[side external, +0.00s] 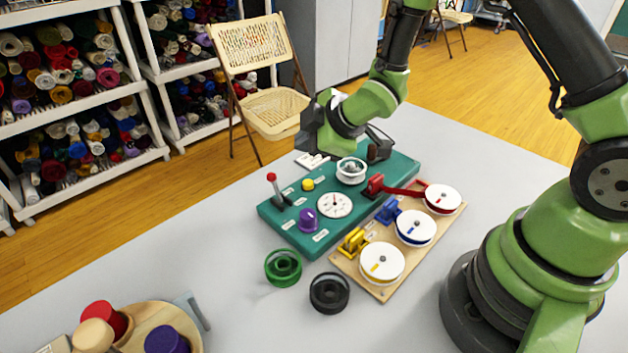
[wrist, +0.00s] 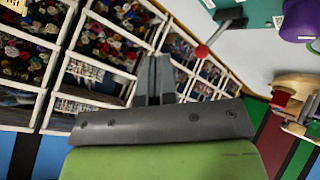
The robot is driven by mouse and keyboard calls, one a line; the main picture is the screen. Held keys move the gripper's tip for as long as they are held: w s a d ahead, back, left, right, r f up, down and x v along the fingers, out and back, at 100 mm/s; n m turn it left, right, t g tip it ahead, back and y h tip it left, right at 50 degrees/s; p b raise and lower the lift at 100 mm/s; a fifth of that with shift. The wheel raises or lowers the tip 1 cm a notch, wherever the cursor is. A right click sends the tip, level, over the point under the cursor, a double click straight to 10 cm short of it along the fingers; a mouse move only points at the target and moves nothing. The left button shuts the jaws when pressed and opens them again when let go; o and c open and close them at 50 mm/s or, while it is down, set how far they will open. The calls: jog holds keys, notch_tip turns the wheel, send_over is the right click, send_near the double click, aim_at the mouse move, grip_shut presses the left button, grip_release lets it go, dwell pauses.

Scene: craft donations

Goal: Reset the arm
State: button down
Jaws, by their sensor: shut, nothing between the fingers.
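My arm is green and dark grey, and it reaches in from the upper right in the side external view. My gripper (side external: 309,138) is held above the far left part of the teal control panel (side external: 290,230). Its fingers are hard to make out there. In the wrist view my gripper (wrist: 155,75) shows its two dark fingers together and empty, facing the shelves. A red-knobbed lever (side external: 275,188) stands at the panel's left end. It also shows in the wrist view (wrist: 203,50), apart from the fingers.
The panel bears a purple knob (side external: 308,220), a yellow button (side external: 308,184) and a white dial (side external: 334,205). A wooden board (side external: 374,290) with several white reels lies beside it. Green (side external: 283,267) and black (side external: 329,293) rings lie in front. A round wooden tray (side external: 150,312) is at lower left.

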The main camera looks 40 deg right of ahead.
jog(key=s+d+r+m+h, duration=0.1)
jog(key=s+r+m, duration=0.25)
jog(key=r, duration=0.35)
jog(key=s+d+r+m+h, duration=0.1)
jog(key=s+r+m, duration=0.25)
jog(key=r, duration=0.35)
jog(key=s+a+r+m+g+y, duration=0.1)
jog(key=s+r+m, duration=0.2)
jog(key=s, duration=0.5)
jog(key=s+a+r+m+y, duration=0.1)
jog(key=s+r+m, duration=0.2)
jog(key=s+m, duration=0.2)
jog(key=s, duration=0.2)
jog(key=shift+s+g, duration=0.4)
